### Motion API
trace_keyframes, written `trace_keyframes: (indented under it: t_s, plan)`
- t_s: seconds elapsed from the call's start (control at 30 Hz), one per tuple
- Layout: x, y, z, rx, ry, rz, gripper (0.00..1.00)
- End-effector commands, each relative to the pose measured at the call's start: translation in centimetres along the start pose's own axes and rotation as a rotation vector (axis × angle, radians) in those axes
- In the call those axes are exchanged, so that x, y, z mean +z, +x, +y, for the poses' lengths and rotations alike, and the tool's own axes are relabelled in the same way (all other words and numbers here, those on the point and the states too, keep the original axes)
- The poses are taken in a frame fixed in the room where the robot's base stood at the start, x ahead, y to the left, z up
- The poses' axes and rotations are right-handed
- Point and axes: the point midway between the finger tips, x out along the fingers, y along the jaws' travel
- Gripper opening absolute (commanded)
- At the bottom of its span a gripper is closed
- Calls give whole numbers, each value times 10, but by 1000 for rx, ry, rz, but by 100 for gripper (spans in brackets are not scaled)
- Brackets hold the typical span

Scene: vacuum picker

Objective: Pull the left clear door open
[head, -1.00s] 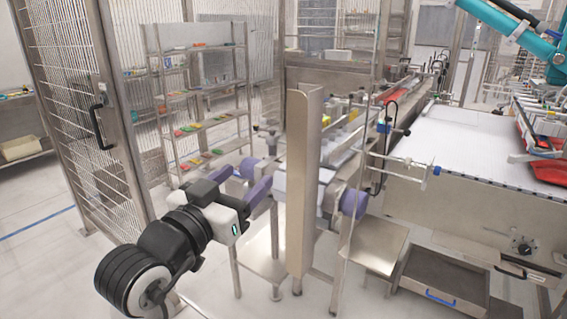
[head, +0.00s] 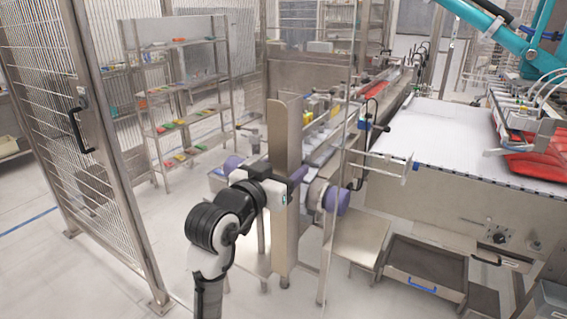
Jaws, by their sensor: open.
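The left clear door is hard to make out, as its pane is see-through. An upright bent steel profile (head: 286,130) stands in front of the conveyor, with a thin upright post (head: 337,190) to its right. I cannot tell which of these belongs to the door. My gripper (head: 299,178) is in front of the profile at about its mid-height, overlapping it in the head view. It is open and points right and away from me. Its fingers are mostly hidden, so I cannot tell whether they touch the profile.
A mesh door with a black handle (head: 80,131) stands at the left. A shelf rack (head: 180,105) with coloured items is behind it. A steel stand (head: 357,240) and drawer (head: 425,270) are at lower right.

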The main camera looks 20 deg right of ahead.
Motion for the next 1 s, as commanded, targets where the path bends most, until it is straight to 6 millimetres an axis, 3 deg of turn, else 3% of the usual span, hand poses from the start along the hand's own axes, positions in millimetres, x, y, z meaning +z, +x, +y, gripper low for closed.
trace_keyframes:
  t_s: [0.33, 0.8, 1.0]
  plan:
    - [0, 4, 0, 0, 1, 0, 63]
    - [0, 4, 0, 0, 1, 0, 1]
    - [0, 3, 0, 3, 0, 0, 0]
